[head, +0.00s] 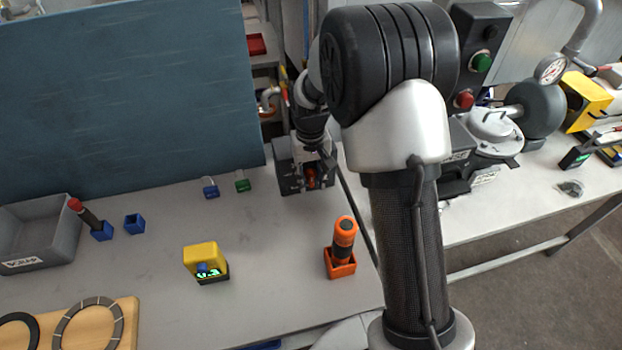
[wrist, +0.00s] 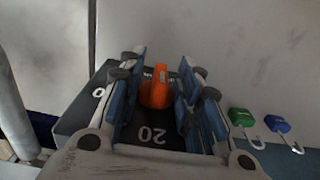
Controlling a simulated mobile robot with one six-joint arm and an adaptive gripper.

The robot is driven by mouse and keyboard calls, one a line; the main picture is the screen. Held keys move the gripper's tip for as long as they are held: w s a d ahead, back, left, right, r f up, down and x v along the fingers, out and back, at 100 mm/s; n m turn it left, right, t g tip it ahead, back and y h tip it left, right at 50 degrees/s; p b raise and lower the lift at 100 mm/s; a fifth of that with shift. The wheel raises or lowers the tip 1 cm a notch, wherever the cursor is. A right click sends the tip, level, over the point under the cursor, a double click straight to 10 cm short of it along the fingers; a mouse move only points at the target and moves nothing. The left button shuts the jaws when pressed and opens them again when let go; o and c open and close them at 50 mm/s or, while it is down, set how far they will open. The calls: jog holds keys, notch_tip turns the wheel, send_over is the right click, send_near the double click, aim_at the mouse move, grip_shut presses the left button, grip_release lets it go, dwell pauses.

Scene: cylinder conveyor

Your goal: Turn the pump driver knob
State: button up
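The pump driver is a dark box (head: 289,178) with an orange knob (head: 311,178) on its face, at the back edge of the table in the head view. In the wrist view the orange knob (wrist: 160,88) stands upright between my fingers, with the marks 0 and 20 on the black face (wrist: 150,134) around it. My gripper (wrist: 162,65) is open around the knob, one blue-padded finger on each side. A narrow gap seems to show beside the knob. In the head view my arm partly hides the box.
Green (head: 242,182) and blue (head: 210,188) padlocks lie left of the box. A yellow device (head: 201,256) and an orange holder with a cylinder (head: 341,262) stand in front. A blue-grey panel (head: 120,90) rises behind. The table between is clear.

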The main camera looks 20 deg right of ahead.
jog(key=shift+c, duration=0.2)
grip_shut()
dwell(0.6)
jog(key=shift+d+y+p, duration=0.2)
jog(key=shift+y+p, duration=0.25)
jog(key=shift+y, duration=0.55)
jog(key=y+b, duration=0.1)
jog(key=y, duration=0.1)
jog(key=shift+d+f+y, duration=0.1)
jog(key=shift+f+y, duration=0.05)
jog(key=shift+y, duration=0.15)
jog(key=shift+y+b, duration=0.4)
jog(key=shift+y, duration=0.1)
jog(key=shift+o, duration=0.2)
grip_release()
